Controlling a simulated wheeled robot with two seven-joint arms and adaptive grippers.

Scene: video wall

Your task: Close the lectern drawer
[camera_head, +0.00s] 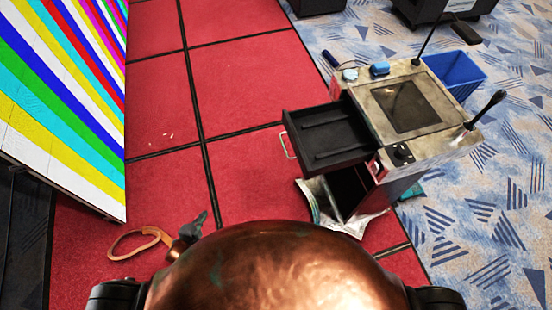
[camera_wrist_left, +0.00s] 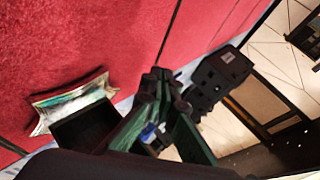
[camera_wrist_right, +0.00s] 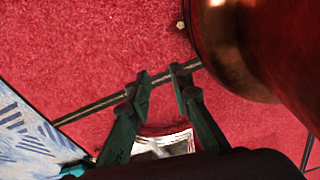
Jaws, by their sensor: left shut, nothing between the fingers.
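The lectern (camera_head: 440,134) stands on the right in the head view, with a worn metal top and a dark screen panel. Its black drawer (camera_head: 325,139) is pulled well out toward the left and looks empty inside. A pale handle (camera_head: 288,147) is on the drawer's left front. My left gripper (camera_head: 204,215) is shut and empty, left of and nearer than the drawer, apart from it. Its fingers also show in the left wrist view (camera_wrist_left: 157,76). My right gripper (camera_wrist_right: 163,78) is open and empty over red carpet in the right wrist view; the head view does not show it.
A blue bin (camera_head: 455,72) stands behind the lectern. A striped video wall (camera_head: 65,95) borders the left.

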